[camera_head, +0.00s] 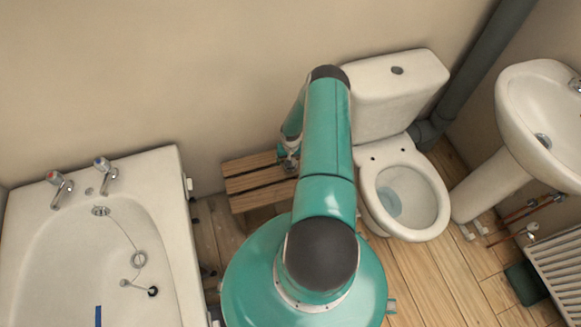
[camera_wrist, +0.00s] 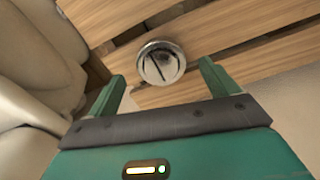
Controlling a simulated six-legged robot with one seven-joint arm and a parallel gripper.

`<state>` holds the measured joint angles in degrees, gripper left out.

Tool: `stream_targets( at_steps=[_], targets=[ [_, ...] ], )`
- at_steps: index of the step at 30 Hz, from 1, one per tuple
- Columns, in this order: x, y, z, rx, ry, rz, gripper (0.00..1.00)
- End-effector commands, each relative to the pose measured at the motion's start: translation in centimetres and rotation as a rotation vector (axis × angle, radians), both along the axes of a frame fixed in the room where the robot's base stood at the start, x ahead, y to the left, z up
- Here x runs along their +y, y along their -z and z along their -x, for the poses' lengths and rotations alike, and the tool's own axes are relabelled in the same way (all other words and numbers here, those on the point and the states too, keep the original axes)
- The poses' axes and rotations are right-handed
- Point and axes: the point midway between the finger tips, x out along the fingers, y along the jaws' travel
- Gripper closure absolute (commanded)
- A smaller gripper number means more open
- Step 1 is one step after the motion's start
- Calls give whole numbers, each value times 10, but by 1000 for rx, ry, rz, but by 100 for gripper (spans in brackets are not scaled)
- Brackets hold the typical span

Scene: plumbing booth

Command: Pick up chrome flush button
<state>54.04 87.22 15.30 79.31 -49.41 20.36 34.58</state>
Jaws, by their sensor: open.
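The chrome flush button (camera_wrist: 161,63) is a round, shiny disc on a slatted wooden stool, seen in the wrist view. My gripper (camera_wrist: 160,82) is open, its two green fingers apart, with the button between and a little beyond the fingertips. I cannot tell whether the fingers touch anything. In the head view my gripper (camera_head: 288,155) is small and partly hidden by my arm, over the wooden stool (camera_head: 247,184). The button cannot be made out in the head view.
The white toilet (camera_head: 405,192) with its cistern (camera_head: 392,98) stands right of the stool. A bathtub (camera_head: 172,215) with taps is at the left. A basin (camera_head: 522,100) and radiator (camera_head: 558,262) are at the right. The wall is close behind the stool.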

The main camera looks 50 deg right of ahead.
Motion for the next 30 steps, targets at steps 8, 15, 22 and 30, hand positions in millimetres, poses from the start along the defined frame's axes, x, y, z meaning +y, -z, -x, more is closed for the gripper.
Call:
stream_targets(
  at_steps=[8,15,22,30],
  targets=[
    [1,33,-1,-1,0,-1,13],
    [1,35,-1,-1,-1,-1,13],
    [1,35,-1,-1,-1,-1,53],
    [1,35,-1,-1,-1,0,68]
  ],
)
